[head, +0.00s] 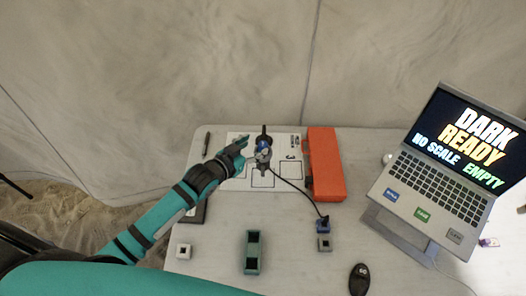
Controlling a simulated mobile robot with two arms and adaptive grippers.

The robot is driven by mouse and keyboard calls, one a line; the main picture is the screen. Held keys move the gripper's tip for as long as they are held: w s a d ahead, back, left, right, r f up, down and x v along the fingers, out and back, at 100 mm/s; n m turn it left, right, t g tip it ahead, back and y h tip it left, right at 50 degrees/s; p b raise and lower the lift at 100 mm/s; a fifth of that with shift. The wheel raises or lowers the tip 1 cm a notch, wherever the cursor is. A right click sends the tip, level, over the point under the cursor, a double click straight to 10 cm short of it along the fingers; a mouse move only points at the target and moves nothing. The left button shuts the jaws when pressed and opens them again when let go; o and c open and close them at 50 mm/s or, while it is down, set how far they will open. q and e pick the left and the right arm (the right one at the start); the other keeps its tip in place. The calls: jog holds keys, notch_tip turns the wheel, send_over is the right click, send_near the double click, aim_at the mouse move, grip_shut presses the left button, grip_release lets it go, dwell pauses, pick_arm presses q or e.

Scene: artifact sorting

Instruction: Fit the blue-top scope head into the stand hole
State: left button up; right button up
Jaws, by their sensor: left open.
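A small device with a blue top, which looks like the scope head (263,147), is over the white printed sheet near the middle of the table. Grey and dark parts show around and below the blue top; I cannot tell whether they are its stand, and no stand hole is clear there. A black cable runs from it to the lower right. My left gripper (243,149) is open just to the left of the blue-top device, its fingers pointing toward it. I cannot tell whether they touch it. My right gripper is not in view.
An orange case (326,165) stands right of the sheet (233,183). A green open holder (252,252), a white block with a dark hole (183,251), a small blue-and-grey block (324,243) and a black mouse (359,279) are nearer. A laptop (440,165) stands at right.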

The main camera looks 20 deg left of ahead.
aim_at(262, 144)
pick_arm(q)
jog(key=x, duration=0.2)
jog(key=p+x, duration=0.1)
jog(key=x, duration=0.1)
jog(key=shift+d+f, duration=0.2)
jog(key=shift+d, duration=0.2)
jog(key=shift+w+d+f, duration=0.1)
jog(key=shift+w+f, duration=0.1)
jog(key=shift+w, duration=0.1)
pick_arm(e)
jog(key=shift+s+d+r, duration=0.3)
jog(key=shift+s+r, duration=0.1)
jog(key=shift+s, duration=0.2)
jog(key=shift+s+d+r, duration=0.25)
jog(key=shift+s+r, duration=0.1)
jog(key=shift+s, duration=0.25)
pick_arm(q)
jog(key=c, duration=0.5)
grip_shut()
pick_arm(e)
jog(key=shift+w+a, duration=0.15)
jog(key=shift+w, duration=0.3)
